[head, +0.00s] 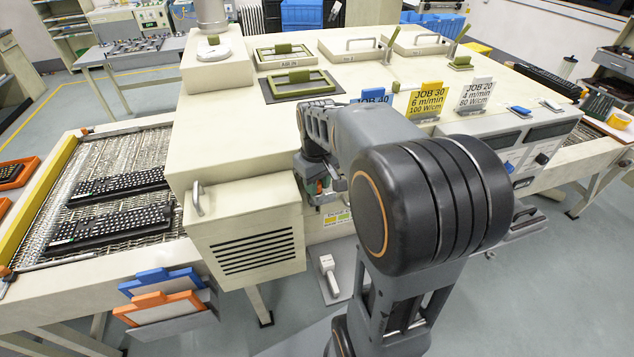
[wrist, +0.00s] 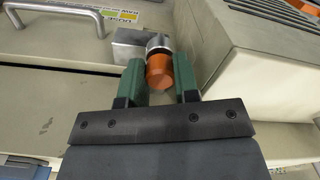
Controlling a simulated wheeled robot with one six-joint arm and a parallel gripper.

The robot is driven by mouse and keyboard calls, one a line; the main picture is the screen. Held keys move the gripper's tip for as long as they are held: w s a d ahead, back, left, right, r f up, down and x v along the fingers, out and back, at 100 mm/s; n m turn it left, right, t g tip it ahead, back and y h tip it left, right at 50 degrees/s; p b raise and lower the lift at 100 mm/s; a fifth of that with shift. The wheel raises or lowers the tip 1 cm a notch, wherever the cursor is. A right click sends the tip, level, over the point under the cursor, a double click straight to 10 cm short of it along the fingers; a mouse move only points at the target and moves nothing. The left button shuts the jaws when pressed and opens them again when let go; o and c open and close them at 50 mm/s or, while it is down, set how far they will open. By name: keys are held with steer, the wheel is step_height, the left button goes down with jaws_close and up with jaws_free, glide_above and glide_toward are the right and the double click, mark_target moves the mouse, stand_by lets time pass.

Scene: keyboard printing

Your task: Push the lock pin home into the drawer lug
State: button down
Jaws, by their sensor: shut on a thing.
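The lock pin (wrist: 160,72) has an orange head and a silver collar at its far end. In the wrist view my gripper (wrist: 159,84) is shut on the orange head between its two green fingers. A grey metal block, seemingly the lug (wrist: 130,46), sits just beyond and left of the collar. I cannot tell how far the pin is in it. The vented drawer (head: 250,235) projects from the machine in the head view, and its cream box (wrist: 230,60) stands right of the pin in the wrist view. In the head view my arm hides most of the gripper.
A bar handle (wrist: 62,14) and a label lie on the panel at upper left in the wrist view. In the head view, a white-handled tool (head: 329,275) rests on a grey plate below the machine. The mesh conveyor (head: 110,165) carries keyboards at left.

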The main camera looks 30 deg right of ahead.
steer(key=shift+f, duration=0.15)
stand_by(0.8)
steer(key=c, duration=0.8)
jaws_free()
step_height(320, 180, up, 6)
steer(key=p, duration=0.5)
step_height(320, 180, up, 14)
steer(key=shift+f+b, duration=0.1)
steer(key=shift+b, duration=0.55)
